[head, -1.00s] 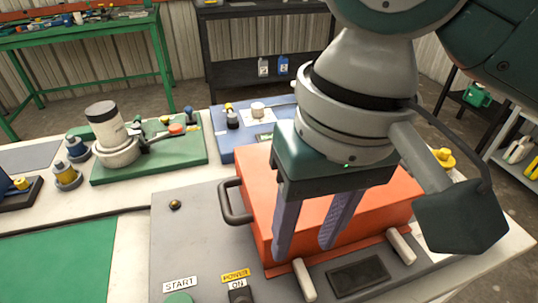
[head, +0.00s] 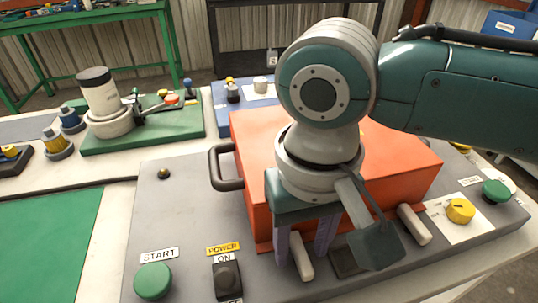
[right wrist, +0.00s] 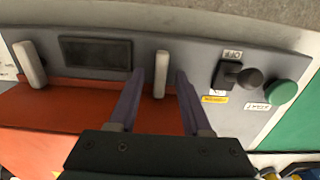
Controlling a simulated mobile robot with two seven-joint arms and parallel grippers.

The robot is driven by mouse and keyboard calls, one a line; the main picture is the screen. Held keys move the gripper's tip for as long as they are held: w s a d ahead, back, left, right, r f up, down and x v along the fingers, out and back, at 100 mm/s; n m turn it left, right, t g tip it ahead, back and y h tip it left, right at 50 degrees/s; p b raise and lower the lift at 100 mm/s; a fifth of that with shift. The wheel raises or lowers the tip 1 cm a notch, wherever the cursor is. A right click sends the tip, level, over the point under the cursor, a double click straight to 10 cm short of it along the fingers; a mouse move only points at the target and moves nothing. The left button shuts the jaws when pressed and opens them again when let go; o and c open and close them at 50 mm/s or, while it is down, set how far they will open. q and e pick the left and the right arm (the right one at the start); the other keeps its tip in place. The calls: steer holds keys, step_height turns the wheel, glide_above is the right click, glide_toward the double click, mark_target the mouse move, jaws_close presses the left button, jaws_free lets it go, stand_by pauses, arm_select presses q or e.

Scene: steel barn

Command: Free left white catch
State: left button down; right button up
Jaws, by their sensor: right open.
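The left white catch (head: 302,258) is a short white bar at the front edge of the orange-red box cover (head: 262,135) on the grey panel. My right gripper (head: 303,255) is open, pointing down, with a finger on each side of this catch. In the right wrist view the catch (right wrist: 160,73) stands between the two fingertips (right wrist: 160,75), with a gap visible on both sides. The right white catch (head: 414,225) also shows in the right wrist view (right wrist: 30,64), away from the fingers. My left gripper is not in view.
The grey panel (head: 180,210) carries a green START button (head: 154,281), a black power switch (head: 227,278), a yellow knob (head: 460,210) and another green button (head: 496,191). A dark handle (head: 222,168) projects from the cover's left side. A dark recessed plate (right wrist: 95,53) lies between the catches.

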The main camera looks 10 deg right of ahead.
jaws_close()
stand_by(0.4)
